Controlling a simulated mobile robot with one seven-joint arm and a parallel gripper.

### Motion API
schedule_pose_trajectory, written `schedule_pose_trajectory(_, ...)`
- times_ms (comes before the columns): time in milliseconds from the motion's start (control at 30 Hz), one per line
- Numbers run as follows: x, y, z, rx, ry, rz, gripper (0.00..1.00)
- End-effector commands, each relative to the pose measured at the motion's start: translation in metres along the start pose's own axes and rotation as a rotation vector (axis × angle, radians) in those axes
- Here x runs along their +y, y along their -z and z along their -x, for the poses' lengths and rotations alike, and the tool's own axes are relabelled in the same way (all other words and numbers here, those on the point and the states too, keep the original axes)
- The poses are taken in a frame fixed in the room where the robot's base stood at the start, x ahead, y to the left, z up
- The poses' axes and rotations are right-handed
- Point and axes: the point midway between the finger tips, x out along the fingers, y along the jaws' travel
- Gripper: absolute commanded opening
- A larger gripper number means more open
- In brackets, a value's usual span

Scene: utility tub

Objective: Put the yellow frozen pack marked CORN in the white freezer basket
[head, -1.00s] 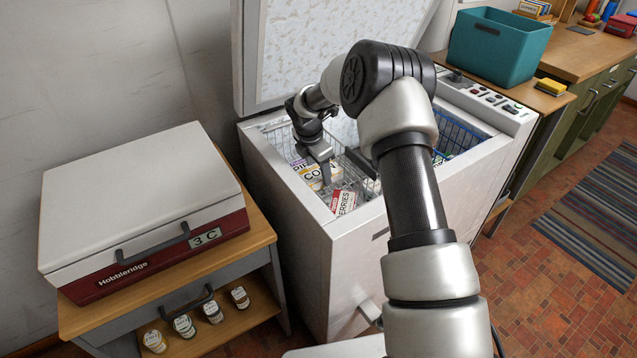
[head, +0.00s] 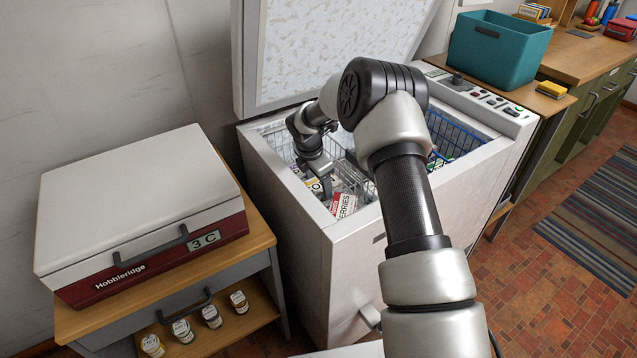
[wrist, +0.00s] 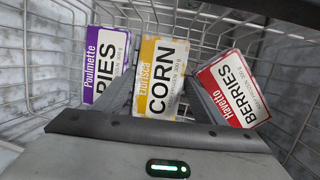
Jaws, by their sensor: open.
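The yellow-and-white CORN pack (wrist: 161,78) stands in a pale grey-white wire basket (wrist: 45,42), between a purple FRIES-type pack (wrist: 106,66) and a red BERRIES pack (wrist: 232,88). My gripper (wrist: 160,82) is open, with one dark finger on each side of the CORN pack; I cannot tell whether they touch it. In the head view my gripper (head: 324,188) reaches down into the left part of the open chest freezer (head: 345,265), and the CORN pack (head: 315,187) is partly hidden by it. I cannot tell whether this pale basket is the white one.
A blue wire basket (head: 462,134) sits at the freezer's right end; my arm hides the middle. The BERRIES pack also shows in the head view (head: 343,205). The raised lid (head: 325,45) stands behind. A closed red-and-white case (head: 140,215) is at left, a teal bin (head: 498,48) at right.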

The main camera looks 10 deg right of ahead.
Motion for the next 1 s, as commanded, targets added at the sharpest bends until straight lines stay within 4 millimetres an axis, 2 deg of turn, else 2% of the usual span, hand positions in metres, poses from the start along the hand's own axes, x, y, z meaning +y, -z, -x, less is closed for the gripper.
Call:
schedule_pose_trajectory(433,0.001,-0.001,0.088,-0.001,-0.004,0.0,0.65)
schedule_pose_trajectory(767,-0.001,-0.002,0.129,-0.005,-0.006,-0.024,0.65)
schedule_pose_trajectory(867,-0.01,-0.007,0.164,-0.019,-0.019,-0.117,0.65)
schedule_pose_trajectory(967,-0.031,-0.013,0.219,-0.035,-0.042,-0.296,0.65)
schedule_pose_trajectory(1000,-0.043,-0.015,0.243,-0.04,-0.053,-0.386,0.65)
